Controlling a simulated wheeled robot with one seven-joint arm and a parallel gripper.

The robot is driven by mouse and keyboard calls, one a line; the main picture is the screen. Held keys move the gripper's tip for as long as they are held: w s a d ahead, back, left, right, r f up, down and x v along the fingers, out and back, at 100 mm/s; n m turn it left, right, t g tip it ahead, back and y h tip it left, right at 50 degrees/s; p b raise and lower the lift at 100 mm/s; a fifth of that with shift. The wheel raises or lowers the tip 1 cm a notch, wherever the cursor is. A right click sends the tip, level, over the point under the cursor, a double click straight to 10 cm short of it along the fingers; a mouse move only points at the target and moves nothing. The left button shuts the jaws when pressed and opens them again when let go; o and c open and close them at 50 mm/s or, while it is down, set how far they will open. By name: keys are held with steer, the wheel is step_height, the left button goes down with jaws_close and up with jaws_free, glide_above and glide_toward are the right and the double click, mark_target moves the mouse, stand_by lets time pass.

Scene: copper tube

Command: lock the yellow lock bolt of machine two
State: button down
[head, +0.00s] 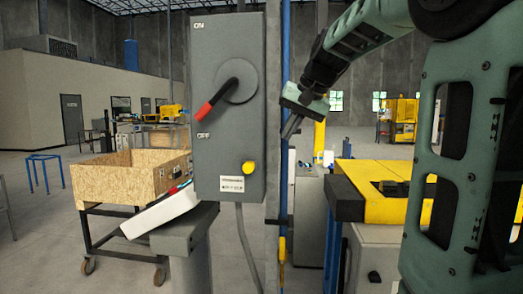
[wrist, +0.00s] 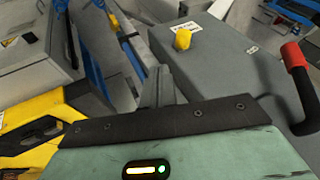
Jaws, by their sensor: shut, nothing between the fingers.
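The yellow lock bolt (head: 249,167) sticks out near the lower right of a grey switch box (head: 212,60). In the wrist view the bolt (wrist: 182,39) stands out from the box beside a white label, beyond my fingers. The box's black lever with a red grip (head: 204,113) points down and left, toward the OFF mark. In the wrist view the red grip (wrist: 292,52) is at the right edge. My gripper (head: 290,130) is shut and empty, right of the box and above the bolt's height, apart from the bolt. Its fingers (wrist: 158,80) also show in the wrist view.
A blue pipe (head: 285,60) and a grey post run upright just right of the box. A yellow-topped machine (head: 384,210) stands at the right. A wooden crate (head: 115,182) on a cart and a tilted white tray (head: 160,211) are at the left. Floor shows between them.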

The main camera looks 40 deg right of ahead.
mark_target(248, 167)
steer(key=shift+s+d+r, duration=0.2)
steer(key=shift+d+r, duration=0.05)
steer(key=shift+d, duration=0.1)
steer(key=shift+w+a+f+p, duration=0.4)
steer(key=shift+w+f+p, duration=0.4)
steer(key=shift+w+f, duration=0.7)
steer(key=shift+w+a+f+p, duration=0.35)
steer(key=shift+w+f+p, duration=0.45)
steer(key=shift+w+f, duration=0.7)
steer(key=shift+w+a+f+p, duration=0.4)
steer(key=shift+w+f+p, duration=0.4)
steer(key=shift+w+f, duration=0.7)
steer(key=shift+s+f, duration=0.15)
steer(key=shift+w+a+p, duration=0.5)
steer(key=shift+w+a, duration=0.8)
steer(key=shift+w, duration=0.3)
